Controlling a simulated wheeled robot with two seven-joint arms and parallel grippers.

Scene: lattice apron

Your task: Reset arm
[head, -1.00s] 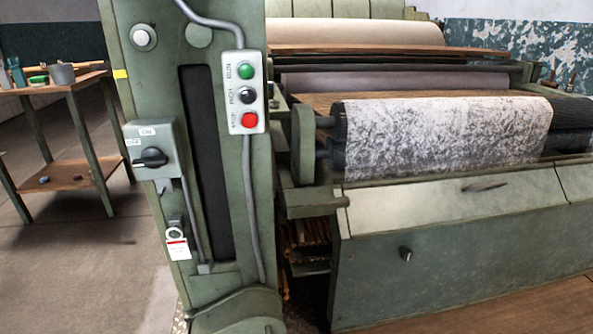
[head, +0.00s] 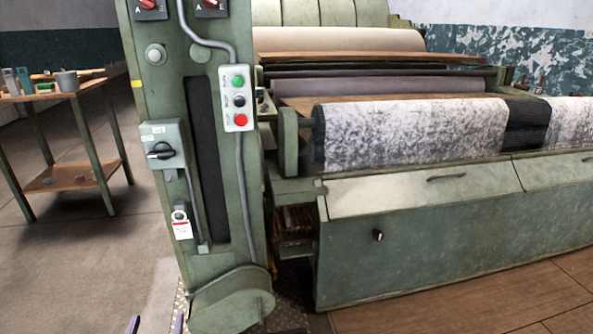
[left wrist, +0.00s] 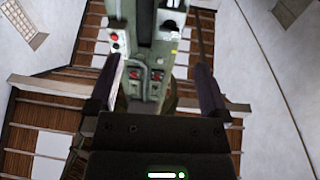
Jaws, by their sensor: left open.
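My left gripper (head: 156,325) shows only as two dark fingertips at the bottom edge of the head view, in front of the green machine column (head: 205,140). In the left wrist view my left gripper (left wrist: 157,65) is open, its two dark fingers wide apart with nothing between them. My right gripper is in neither view.
The column carries a button box (head: 238,98) and a rotary switch box (head: 162,150). A large machine with a patterned cloth roll (head: 415,130) stands to the right. A wooden-topped table (head: 50,93) with tools is at left. Floor (head: 85,260) between them is clear.

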